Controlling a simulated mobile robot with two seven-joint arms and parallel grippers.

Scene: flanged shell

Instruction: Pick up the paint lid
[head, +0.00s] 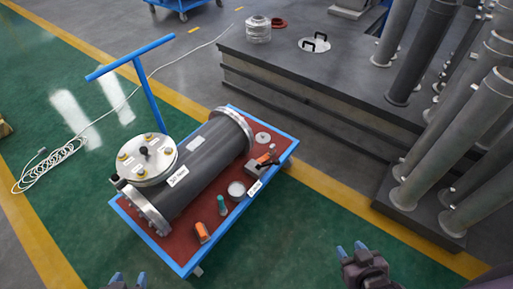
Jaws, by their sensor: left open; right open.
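On the red-topped cart (185,243) a small grey disc (263,139) lies flat near the far right corner, and a round pale-topped can or lid (236,190) sits near the right edge. I cannot tell for certain which of them is the paint lid. My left gripper (128,279) is open at the bottom edge, in front of the cart's near left side and mostly cut off. My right gripper (350,249) is open and empty over the green floor, to the right of the cart and apart from both round things.
A dark flanged cylinder (208,155) and a bolted silver flange cover (148,160) fill the cart's left side. Orange-and-black tools (202,232) and a green-topped bottle (221,204) stand near the round things. Grey pipes (450,150) rise at right. The blue handle (148,98) stands up behind.

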